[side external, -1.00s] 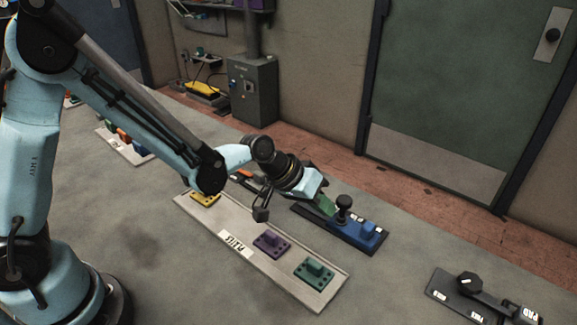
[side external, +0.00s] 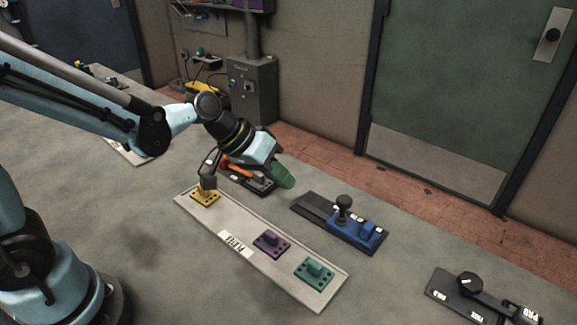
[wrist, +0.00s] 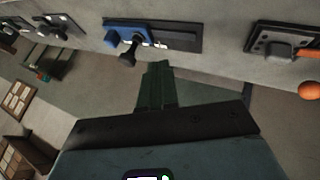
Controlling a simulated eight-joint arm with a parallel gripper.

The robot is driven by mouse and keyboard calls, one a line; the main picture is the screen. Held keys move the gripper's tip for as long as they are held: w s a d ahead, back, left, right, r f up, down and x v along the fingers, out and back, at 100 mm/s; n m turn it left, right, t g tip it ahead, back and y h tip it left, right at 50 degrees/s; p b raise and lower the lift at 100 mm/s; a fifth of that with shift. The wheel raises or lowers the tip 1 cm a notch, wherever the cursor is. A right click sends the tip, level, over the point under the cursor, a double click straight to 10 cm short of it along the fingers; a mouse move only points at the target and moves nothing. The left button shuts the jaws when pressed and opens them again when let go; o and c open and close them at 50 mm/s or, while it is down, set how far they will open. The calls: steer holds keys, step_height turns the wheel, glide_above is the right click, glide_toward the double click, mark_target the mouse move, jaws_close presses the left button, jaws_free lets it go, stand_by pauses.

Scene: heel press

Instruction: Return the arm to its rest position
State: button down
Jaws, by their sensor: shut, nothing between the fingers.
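My gripper (side external: 284,178) hangs above the table, its green fingers pointing down and to the right in the side view. The fingers are together with nothing between them, and they also show in the wrist view (wrist: 156,85). The gripper is apart from the devices below it. A blue device with a black knob (side external: 369,232) stands on a dark base to its right; it also shows in the wrist view (wrist: 123,35). A device with an orange handle (side external: 238,167) is partly hidden behind my wrist and also shows at the right of the wrist view (wrist: 280,45).
A pale tray (side external: 205,224) carries yellow (side external: 205,196), purple (side external: 271,242) and green (side external: 314,271) blocks. A dark device with a round knob (side external: 470,284) sits at the right. Grey table (side external: 400,285) is bare between them. A door (side external: 455,95) stands behind.

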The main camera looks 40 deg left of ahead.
steer(key=shift+s+a+r, duration=0.1)
steer(key=shift+r, duration=0.05)
steer(key=s+a+r+t+y, duration=0.1)
steer(key=s+a+r+y, duration=0.3)
steer(key=s+a, duration=0.5)
steer(key=shift+s+y, duration=0.55)
steer(key=shift+y, duration=0.05)
stand_by(0.7)
